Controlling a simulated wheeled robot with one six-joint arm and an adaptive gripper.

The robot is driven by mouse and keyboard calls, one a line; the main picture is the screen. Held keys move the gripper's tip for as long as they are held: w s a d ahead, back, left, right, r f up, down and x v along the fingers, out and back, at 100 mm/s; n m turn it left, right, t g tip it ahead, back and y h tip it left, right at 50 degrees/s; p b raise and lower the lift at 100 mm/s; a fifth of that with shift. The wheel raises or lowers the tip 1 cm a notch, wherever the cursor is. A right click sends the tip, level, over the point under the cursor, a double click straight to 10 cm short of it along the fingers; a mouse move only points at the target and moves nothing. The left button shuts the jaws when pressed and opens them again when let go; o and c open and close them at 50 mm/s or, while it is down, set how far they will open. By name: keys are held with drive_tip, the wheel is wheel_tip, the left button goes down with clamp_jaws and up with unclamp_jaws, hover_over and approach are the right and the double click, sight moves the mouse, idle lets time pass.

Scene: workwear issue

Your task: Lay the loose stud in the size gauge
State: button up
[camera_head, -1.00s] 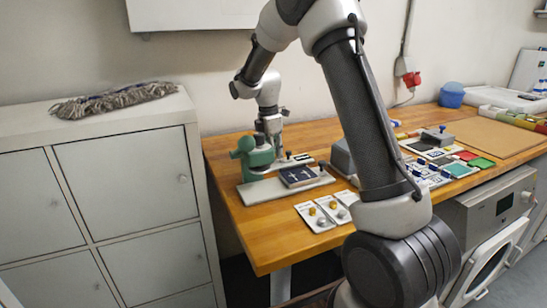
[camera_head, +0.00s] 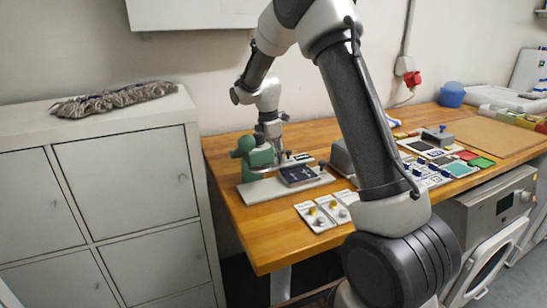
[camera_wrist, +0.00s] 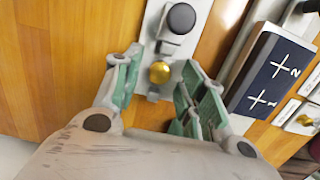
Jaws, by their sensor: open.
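My gripper (camera_wrist: 161,64) is open in the wrist view, its two green-padded fingers apart. A round brass stud (camera_wrist: 160,73) shows between the fingertips, on or just above a narrow pale plate (camera_wrist: 153,90). No contact with either finger can be made out. A round black knob (camera_wrist: 181,18) sits on the same plate beyond the stud. I cannot tell for sure whether this plate is the size gauge. In the head view my gripper (camera_head: 270,131) is small, over the back of the bench beside the green device, and its fingertips are unclear.
A green device (camera_head: 257,157) stands on a pale base (camera_head: 258,192) with a dark cross-marked block (camera_head: 297,175), close right of my gripper in the wrist view (camera_wrist: 268,76). Cards with brass and silver studs (camera_head: 316,217) lie at the front. The wooden bench's left front is clear.

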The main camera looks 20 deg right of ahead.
wheel_tip(320, 180, up, 11)
drive_tip(key=a, duration=0.1)
drive_tip(key=s+d+r+m+t, duration=0.15)
drive_tip(key=s+r+m, duration=0.25)
drive_tip(key=s+r, duration=0.4)
drive_tip(key=s+d+f+m+t, duration=0.1)
drive_tip(key=s+m, duration=0.6)
drive_tip(key=s, duration=0.7)
drive_tip(key=s+d+m+t+y, duration=0.1)
drive_tip(key=s+m, duration=0.6)
drive_tip(key=s, duration=0.7)
drive_tip(key=shift+s+d+f+t, duration=0.25)
drive_tip(key=shift+d+f+t, duration=0.1)
drive_tip(key=shift+d+t, duration=0.1)
